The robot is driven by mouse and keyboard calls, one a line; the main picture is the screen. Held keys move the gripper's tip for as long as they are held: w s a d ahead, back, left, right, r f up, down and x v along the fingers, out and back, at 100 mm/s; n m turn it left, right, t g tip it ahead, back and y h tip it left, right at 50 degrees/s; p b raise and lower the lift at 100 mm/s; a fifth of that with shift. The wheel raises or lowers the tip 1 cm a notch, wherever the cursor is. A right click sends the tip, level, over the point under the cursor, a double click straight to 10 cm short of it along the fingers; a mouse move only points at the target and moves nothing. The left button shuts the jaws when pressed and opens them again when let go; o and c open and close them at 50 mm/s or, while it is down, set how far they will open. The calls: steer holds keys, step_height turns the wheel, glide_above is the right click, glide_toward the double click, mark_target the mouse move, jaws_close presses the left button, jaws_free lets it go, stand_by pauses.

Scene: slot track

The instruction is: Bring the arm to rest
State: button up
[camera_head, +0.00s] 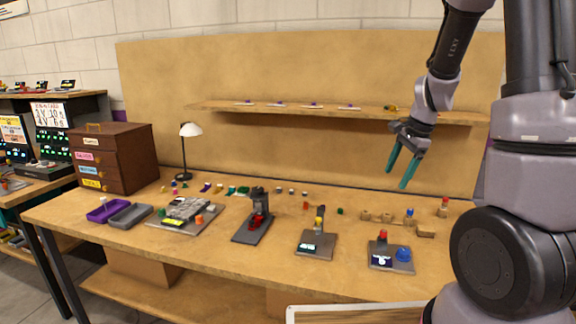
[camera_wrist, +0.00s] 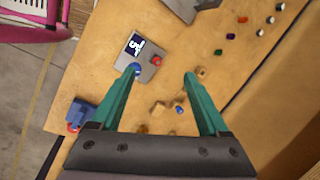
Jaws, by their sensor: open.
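My gripper (camera_head: 402,171) hangs in the air over the right part of the wooden table, in front of the back panel and just below the shelf. Its two teal fingers point down and stand apart, with nothing between them. In the wrist view my gripper (camera_wrist: 162,75) is also open and empty. The table top (camera_wrist: 95,75) shows below it. My arm (camera_head: 450,60) reaches in from the upper right.
The table (camera_head: 285,235) holds a drawer cabinet (camera_head: 130,160), a lamp (camera_head: 190,130), purple (camera_head: 100,213) and grey trays (camera_head: 130,218), and several small stations. One has a blue knob (camera_head: 403,254). Small wooden blocks (camera_head: 425,231) lie at right. A shelf (camera_head: 300,109) runs along the back panel.

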steer(key=s+a+r+n+t, duration=0.2)
steer(key=s+r+n, duration=0.3)
steer(key=s+r, duration=0.4)
steer(key=s+a+r+n+t, duration=0.2)
steer(key=s+a+r+n, duration=0.2)
steer(key=s+r, duration=0.5)
step_height(320, 180, up, 2)
steer(key=shift+s+r+n+t, duration=0.15)
steer(key=shift+r+n+t, duration=0.2)
steer(key=shift+n, duration=0.75)
steer(key=shift+f, duration=0.1)
steer(key=shift+c, duration=0.3)
